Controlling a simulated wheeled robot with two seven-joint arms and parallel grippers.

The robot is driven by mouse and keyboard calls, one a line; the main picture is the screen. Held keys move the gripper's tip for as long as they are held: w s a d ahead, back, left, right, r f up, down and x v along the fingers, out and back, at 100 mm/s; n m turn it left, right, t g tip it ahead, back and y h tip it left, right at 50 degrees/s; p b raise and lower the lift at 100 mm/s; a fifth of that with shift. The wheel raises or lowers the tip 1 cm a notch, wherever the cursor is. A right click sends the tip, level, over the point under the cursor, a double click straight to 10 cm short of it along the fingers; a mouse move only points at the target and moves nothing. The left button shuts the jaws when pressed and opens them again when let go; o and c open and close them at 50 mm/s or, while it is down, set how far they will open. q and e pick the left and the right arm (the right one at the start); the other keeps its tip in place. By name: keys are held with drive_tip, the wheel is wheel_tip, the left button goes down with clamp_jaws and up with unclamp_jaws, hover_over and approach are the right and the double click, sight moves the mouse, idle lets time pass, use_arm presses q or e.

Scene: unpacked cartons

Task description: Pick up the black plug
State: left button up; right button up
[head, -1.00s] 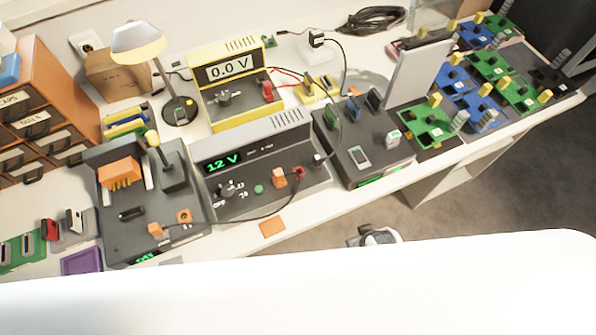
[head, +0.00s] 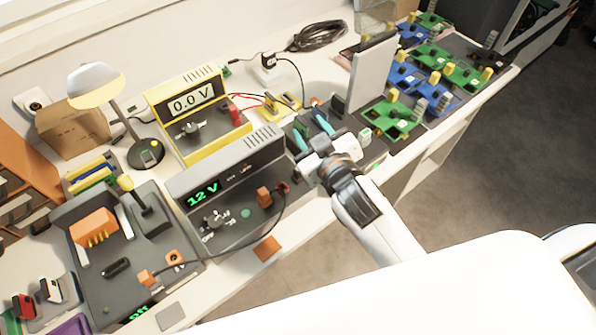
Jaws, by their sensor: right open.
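A black plug (head: 268,60) sits upright on a white block at the back of the bench, with a black cable running from it. The cable drops toward the grey station near my right gripper. A second black plug stood at the right end of the 12 V supply (head: 225,178) earlier; that spot is now hidden behind my gripper. My right gripper (head: 312,131) is open, with its two teal fingertips apart over the left part of the grey station. I see nothing held between them. My left gripper is not in view.
An orange plug (head: 264,196) and its cable are on the 12 V supply's front. A yellow 0.0 V meter (head: 196,112) stands behind. A grey upright panel (head: 371,72) rises right of my gripper, before green and blue boards (head: 389,118). A lamp (head: 97,86) stands left.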

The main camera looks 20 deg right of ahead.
drive_tip(key=s+a+r+n+y, duration=0.2)
drive_tip(key=a+r+n+y, duration=1.3)
drive_tip(key=r+n+y, duration=0.35)
drive_tip(key=s+a+f+n+g, duration=0.4)
drive_tip(key=s+a+n+g, duration=0.35)
drive_tip(key=n+g, duration=0.9)
drive_tip(key=h, duration=1.9)
hover_over(298, 174)
wheel_tip(298, 174, down, 12)
drive_tip(key=f, duration=0.1)
drive_tip(key=shift+n+t, duration=0.3)
drive_tip(key=shift+t, duration=0.15)
drive_tip(key=f, duration=0.3)
drive_tip(key=w+f, duration=0.1)
drive_tip(key=f, duration=0.1)
drive_tip(key=shift+d+f+p, duration=0.1)
drive_tip(key=shift+d+p, duration=0.25)
drive_tip(key=shift+p, duration=0.05)
drive_tip(key=shift+a+f+p, duration=0.2)
drive_tip(key=shift+f+p, duration=0.5)
drive_tip(key=shift+f, duration=2.35)
